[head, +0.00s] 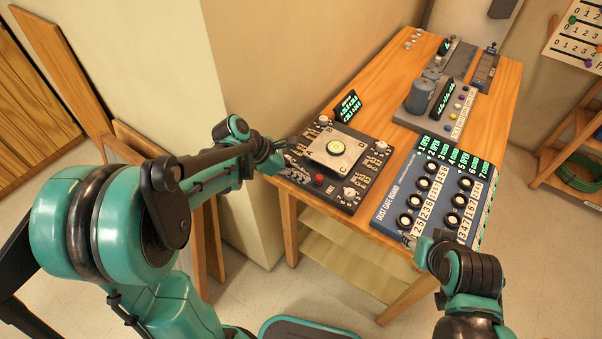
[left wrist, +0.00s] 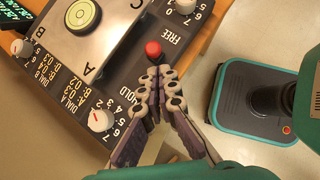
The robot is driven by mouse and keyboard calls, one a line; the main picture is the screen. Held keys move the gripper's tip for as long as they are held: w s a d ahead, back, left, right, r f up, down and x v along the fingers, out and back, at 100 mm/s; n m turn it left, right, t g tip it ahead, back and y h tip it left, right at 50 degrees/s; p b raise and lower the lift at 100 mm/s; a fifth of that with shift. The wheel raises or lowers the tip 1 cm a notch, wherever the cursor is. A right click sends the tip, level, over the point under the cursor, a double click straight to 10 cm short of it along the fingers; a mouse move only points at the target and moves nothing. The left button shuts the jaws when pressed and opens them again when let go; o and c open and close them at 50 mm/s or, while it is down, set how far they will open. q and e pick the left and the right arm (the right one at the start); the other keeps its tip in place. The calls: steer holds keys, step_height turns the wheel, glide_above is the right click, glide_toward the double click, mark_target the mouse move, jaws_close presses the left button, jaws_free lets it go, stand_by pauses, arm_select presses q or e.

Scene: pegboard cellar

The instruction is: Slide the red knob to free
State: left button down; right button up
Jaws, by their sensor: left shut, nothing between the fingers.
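The red knob (left wrist: 153,50) stands on a dark panel (head: 345,203), between the words HOLD and FREE in the left wrist view. The knob also shows in the head view (head: 319,178), near the panel's front edge. My left gripper (left wrist: 154,80) is shut and empty, its fingertips just below the knob in the left wrist view. I cannot tell whether they touch it. My right gripper (head: 416,243) is by the front edge of a blue board; its fingers are too small to judge.
The panel carries a raised metal plate (left wrist: 115,15) with a round bubble level, and white dials (left wrist: 100,120) at its sides. The blue dust gate board (head: 402,196) is to its right. Grey equipment (head: 455,110) stands farther back on the wooden table (head: 385,90).

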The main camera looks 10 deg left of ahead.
arm_select(q)
steer(key=s+a+f+p+v, duration=0.1)
steer(key=p+v, duration=0.6)
steer(key=v, duration=1.4)
steer(key=s+d+f+m+t+y, duration=0.2)
steer(key=s+d+m+y, duration=0.1)
steer(key=m, duration=0.8)
steer(key=s+d+f+m+t+y+b, duration=0.1)
steer(key=s+d+m+y, duration=0.3)
steer(key=m, duration=0.8)
steer(key=shift+s+f+t, duration=0.5)
steer(key=shift+s+f, duration=0.4)
steer(key=shift+s, duration=0.3)
arm_select(e)
steer(key=r, duration=0.4)
steer(key=a+r, duration=0.1)
steer(key=shift+s+r, duration=0.35)
steer(key=shift+r, duration=0.05)
arm_select(q)
steer(key=shift+d, duration=0.15)
